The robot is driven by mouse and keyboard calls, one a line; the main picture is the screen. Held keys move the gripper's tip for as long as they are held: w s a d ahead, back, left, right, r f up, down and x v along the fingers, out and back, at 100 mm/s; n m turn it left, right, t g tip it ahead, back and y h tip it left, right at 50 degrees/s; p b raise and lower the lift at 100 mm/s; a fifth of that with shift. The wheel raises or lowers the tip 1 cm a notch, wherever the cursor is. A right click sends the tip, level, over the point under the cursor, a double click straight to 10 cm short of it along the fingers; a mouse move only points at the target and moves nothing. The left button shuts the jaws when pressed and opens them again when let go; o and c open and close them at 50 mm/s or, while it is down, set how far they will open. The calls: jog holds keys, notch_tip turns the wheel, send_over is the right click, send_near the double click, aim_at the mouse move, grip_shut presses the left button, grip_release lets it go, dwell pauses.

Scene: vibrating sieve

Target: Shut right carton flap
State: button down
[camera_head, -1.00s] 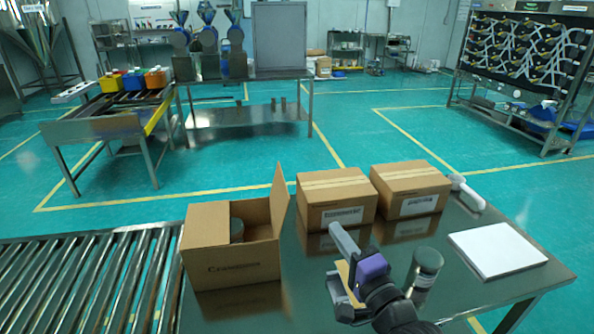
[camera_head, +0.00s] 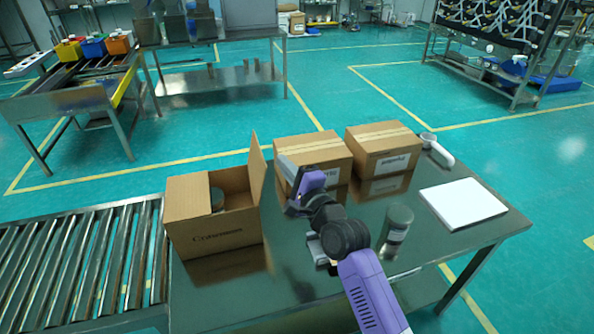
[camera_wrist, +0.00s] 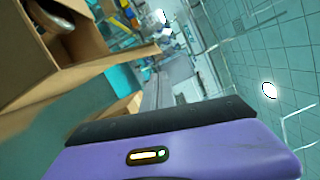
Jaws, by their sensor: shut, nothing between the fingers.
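The open carton (camera_head: 215,237) stands on the steel table at the end of the roller conveyor, with a can (camera_head: 217,199) inside. Its right flap (camera_head: 257,168) stands up, nearly vertical. The left part of its top looks covered by a folded flap (camera_head: 188,195). My gripper (camera_head: 288,183) is shut and empty, to the right of the raised flap and apart from it, in front of a closed carton.
Two closed cartons (camera_head: 318,150) (camera_head: 384,136) stand behind my arm. A grey can (camera_head: 397,222), a white pad (camera_head: 462,203) and a white handheld scanner (camera_head: 438,150) are on the table at right. The roller conveyor (camera_head: 80,265) lies left.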

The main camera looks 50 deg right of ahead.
jog(key=shift+w+a+r+p, duration=0.25)
jog(key=shift+w+a+p, duration=0.1)
jog(key=shift+a, duration=0.25)
jog(key=shift+w+a+r+p, duration=0.2)
jog(key=shift+w+a, duration=0.1)
jog(key=shift+a, duration=0.3)
